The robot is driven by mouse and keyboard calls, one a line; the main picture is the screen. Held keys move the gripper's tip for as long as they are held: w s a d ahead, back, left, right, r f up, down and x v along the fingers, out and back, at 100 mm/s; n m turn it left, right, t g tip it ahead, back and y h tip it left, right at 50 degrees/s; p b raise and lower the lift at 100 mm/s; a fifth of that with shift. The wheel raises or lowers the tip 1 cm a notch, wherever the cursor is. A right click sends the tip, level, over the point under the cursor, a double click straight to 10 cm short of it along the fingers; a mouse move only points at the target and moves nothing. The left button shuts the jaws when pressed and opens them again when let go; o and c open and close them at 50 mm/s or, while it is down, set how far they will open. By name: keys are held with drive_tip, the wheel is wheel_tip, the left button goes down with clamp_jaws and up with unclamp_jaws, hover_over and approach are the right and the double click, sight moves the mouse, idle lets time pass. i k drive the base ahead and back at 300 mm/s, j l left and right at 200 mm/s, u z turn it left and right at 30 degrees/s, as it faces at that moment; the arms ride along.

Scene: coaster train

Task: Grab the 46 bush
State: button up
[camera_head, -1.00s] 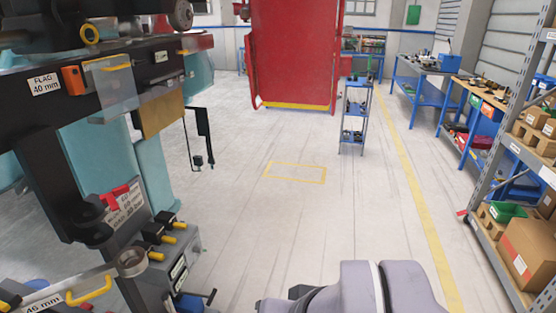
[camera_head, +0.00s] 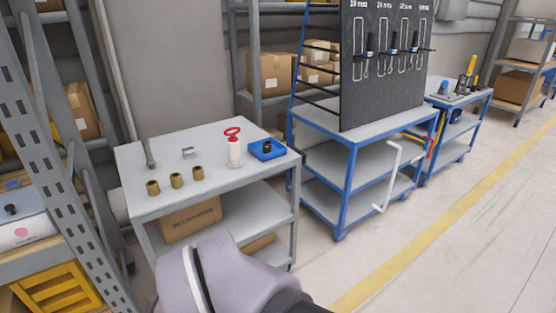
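Several brass-coloured bushes stand on top of a grey table: a left one (camera_head: 153,187), a middle one (camera_head: 176,180) and a right one (camera_head: 198,173). They stand upright in a row near the table's front edge. No size marks on them can be read, so I cannot tell which is the 46 bush. The grey table (camera_head: 225,186) is just ahead. A part of my arm shows at the bottom of the picture, in front of the table. My gripper is not in view.
On the table are a red-and-white bottle (camera_head: 234,149), a blue tray (camera_head: 267,150), a small metal block (camera_head: 188,153) and an upright grey rod (camera_head: 149,154). A blue trolley (camera_head: 345,190) with a dark tool board (camera_head: 385,65) stands right. Open floor (camera_head: 450,240) lies at lower right.

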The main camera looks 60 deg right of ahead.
sight(153, 188)
drive_tip(key=l+z, duration=0.2)
drive_tip(key=z, duration=0.15)
drive_tip(key=i+l+z, duration=0.1)
drive_tip(key=z, duration=0.25)
drive_tip(key=l+u, duration=0.5)
drive_tip(key=l, duration=0.75)
drive_tip(key=i+j+z, duration=0.1)
drive_tip(key=i+j, duration=0.2)
drive_tip(key=i+j+z, duration=0.15)
drive_tip(key=i+j, duration=0.15)
drive_tip(key=i+j+z, duration=0.1)
drive_tip(key=i+j, duration=0.2)
drive_tip(key=j, duration=0.25)
drive_tip(key=i+j+z, duration=0.1)
drive_tip(key=i+j, duration=0.15)
drive_tip(key=j, duration=0.15)
drive_tip(key=i+j+z, duration=0.15)
drive_tip(key=j, duration=0.3)
drive_tip(key=i, duration=0.1)
